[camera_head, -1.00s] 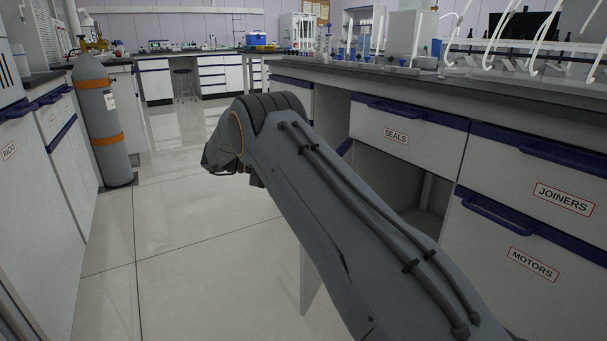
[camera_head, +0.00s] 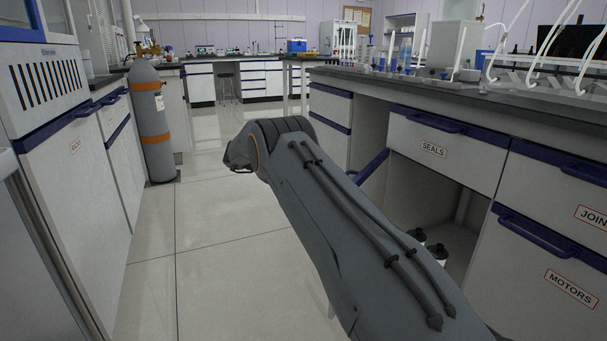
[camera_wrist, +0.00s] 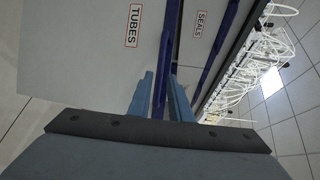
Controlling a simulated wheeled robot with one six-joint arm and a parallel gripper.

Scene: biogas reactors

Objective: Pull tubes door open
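The tubes door, a white panel with a red-framed TUBES label, fills the upper left of the wrist view (camera_wrist: 95,50). Its dark blue bar handle (camera_wrist: 168,45) runs down between the two blue fingers of my gripper (camera_wrist: 160,82), one finger on each side. The gripper appears shut on the handle. In the head view my arm hides the gripper and most of the door. The cabinet space (camera_head: 412,195) under the SEALS drawer (camera_head: 440,142) shows open, with white containers (camera_head: 437,252) inside.
The MOTORS drawer (camera_head: 545,275) is at the right, below a JOINERS drawer. A bench top (camera_head: 430,88) with glassware runs above. On the left stand a grey gas cylinder (camera_head: 153,120) and white cabinets (camera_head: 75,185). The tiled floor (camera_head: 215,230) between is clear.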

